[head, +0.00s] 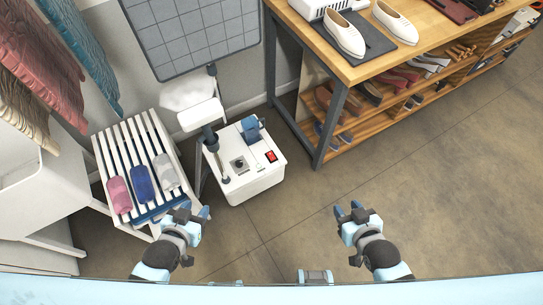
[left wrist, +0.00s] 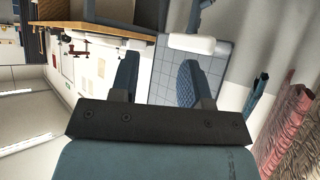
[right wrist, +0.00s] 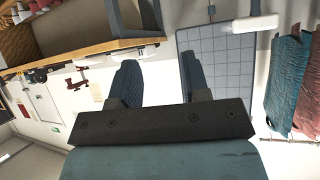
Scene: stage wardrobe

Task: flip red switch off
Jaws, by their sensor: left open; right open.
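The red switch (head: 271,156) is a small red rocker on the top right of a white box-shaped unit (head: 258,184) on the floor. I cannot tell its on or off position. The unit's top also carries a dark round knob (head: 239,165) and a blue part (head: 251,128). My left gripper (head: 193,212) is open and empty, in front of the unit and to its left in the head view. My right gripper (head: 350,210) is open and empty, to the right of the unit. Neither gripper touches the unit. The switch does not show in either wrist view.
A white slatted rack (head: 103,157) with rolled cloths stands left of the unit. A wooden table (head: 366,72) with white shoes (head: 345,35) and a lower shelf stands at the back right. A gridded board (head: 190,35) rises behind the unit. The floor at right is clear.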

